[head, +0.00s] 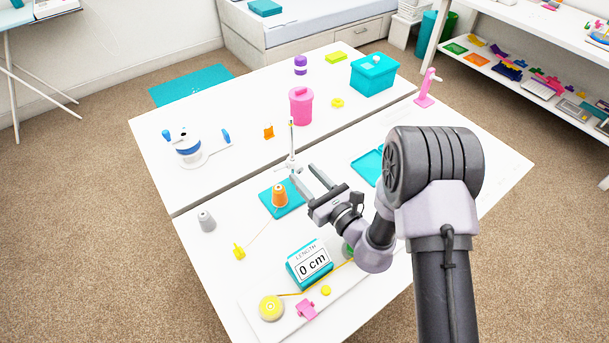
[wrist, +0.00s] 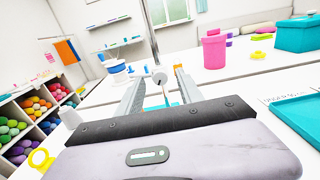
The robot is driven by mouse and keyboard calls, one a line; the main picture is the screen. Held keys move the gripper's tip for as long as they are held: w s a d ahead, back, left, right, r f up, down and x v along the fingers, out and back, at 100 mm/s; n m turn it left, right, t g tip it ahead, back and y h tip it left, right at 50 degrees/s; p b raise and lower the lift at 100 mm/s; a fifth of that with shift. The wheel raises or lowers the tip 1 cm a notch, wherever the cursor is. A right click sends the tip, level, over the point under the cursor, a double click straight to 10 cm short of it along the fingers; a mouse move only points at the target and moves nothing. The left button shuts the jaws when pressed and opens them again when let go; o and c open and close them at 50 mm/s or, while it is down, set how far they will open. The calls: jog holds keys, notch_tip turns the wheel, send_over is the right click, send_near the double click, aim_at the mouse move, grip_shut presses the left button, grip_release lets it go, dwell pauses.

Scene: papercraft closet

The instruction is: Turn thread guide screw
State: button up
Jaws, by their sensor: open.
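The thread guide is a thin upright post (head: 291,143) on the table, just beyond my gripper's fingertips. A small pale fitting (head: 291,164) sits low on it, probably the screw. In the wrist view, a round whitish knob (wrist: 159,77) with a dark spot shows between the fingers, with the thin post rising above it. My gripper (head: 302,172) is open, and its two fingers (wrist: 160,74) point toward the post, one to each side of the knob in the wrist view. No contact is visible. I cannot tell exactly how far the knob reaches between the fingers.
An orange spool (head: 279,196) on a teal base stands close to the left of my gripper. A teal tray (head: 368,166) lies to the right. The length counter (head: 310,264) reads 0 cm. A pink canister (head: 301,106) stands on the far table, beyond a narrow gap.

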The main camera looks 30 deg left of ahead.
jog(key=shift+w+a, duration=0.3)
jog(key=shift+a, duration=0.2)
grip_shut()
